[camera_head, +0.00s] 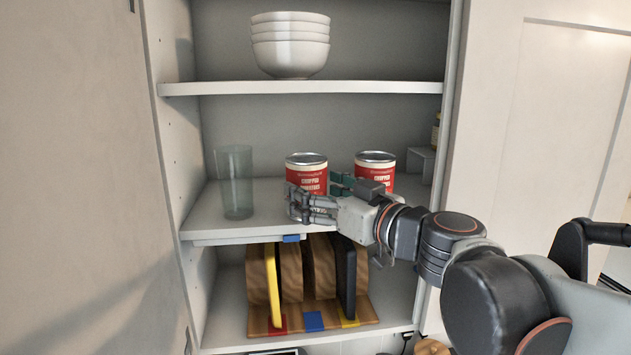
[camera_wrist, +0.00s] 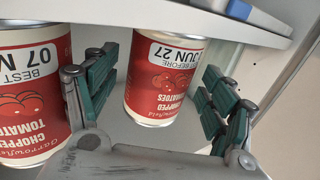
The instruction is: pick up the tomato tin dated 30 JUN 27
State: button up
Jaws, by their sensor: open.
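Two red-and-white chopped tomato tins stand on the middle shelf (camera_head: 258,197). In the wrist view, whose picture is upside down, the tin with a date label ending JUN 27 (camera_wrist: 162,88) lies between my open fingers; its day number is not readable. It appears to be the left tin (camera_head: 306,174) in the head view. The other tin (camera_wrist: 30,100), labelled 07 N and cut off, is outside my fingers; it appears to be the right tin (camera_head: 376,170) in the head view. My gripper (camera_head: 308,204) is open in front of the left tin, hiding its lower part. No finger visibly grips it.
A clear glass (camera_head: 235,182) stands left of the tins. White bowls (camera_head: 290,46) are stacked on the upper shelf (camera_head: 315,88). Cabinet side walls (camera_head: 172,110) bound the space.

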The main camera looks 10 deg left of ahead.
jog(key=shift+p+x, duration=0.5)
jog(key=shift+x, duration=3.05)
jog(key=c, duration=1.5)
jog(key=shift+c, duration=0.6)
